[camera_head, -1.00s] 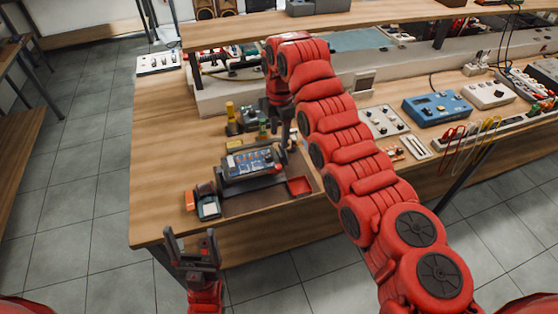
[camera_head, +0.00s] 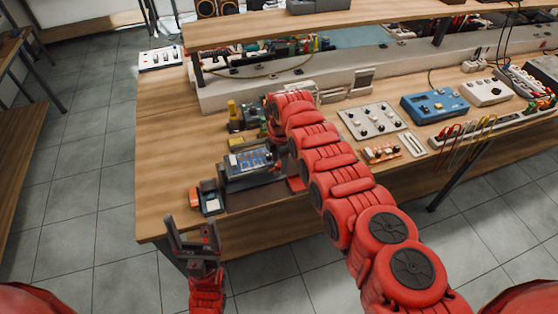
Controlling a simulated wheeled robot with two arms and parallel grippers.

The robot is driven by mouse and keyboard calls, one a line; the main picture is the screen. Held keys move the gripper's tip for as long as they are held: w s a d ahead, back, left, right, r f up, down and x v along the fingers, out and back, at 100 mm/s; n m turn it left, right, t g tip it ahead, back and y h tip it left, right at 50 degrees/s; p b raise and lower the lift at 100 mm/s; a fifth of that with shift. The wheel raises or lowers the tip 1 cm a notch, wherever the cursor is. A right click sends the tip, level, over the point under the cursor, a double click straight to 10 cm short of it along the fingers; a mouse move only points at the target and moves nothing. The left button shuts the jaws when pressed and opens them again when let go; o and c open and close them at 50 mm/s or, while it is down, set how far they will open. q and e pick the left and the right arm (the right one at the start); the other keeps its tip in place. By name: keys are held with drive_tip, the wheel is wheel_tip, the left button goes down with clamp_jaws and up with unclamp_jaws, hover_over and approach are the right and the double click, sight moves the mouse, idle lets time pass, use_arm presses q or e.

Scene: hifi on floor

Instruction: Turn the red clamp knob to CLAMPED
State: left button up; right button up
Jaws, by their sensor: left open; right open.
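A dark fixture holding a blue board (camera_head: 252,161) stands on the wooden bench, near its front left corner. My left gripper (camera_head: 191,229) is open and empty, in front of the bench's front edge.
An orange and dark block (camera_head: 205,201) lies left of the fixture. A yellow-topped holder (camera_head: 236,117) stands behind it. A blue box (camera_head: 435,106) and a knobbed panel (camera_head: 373,120) stand further right.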

clamp_jaws()
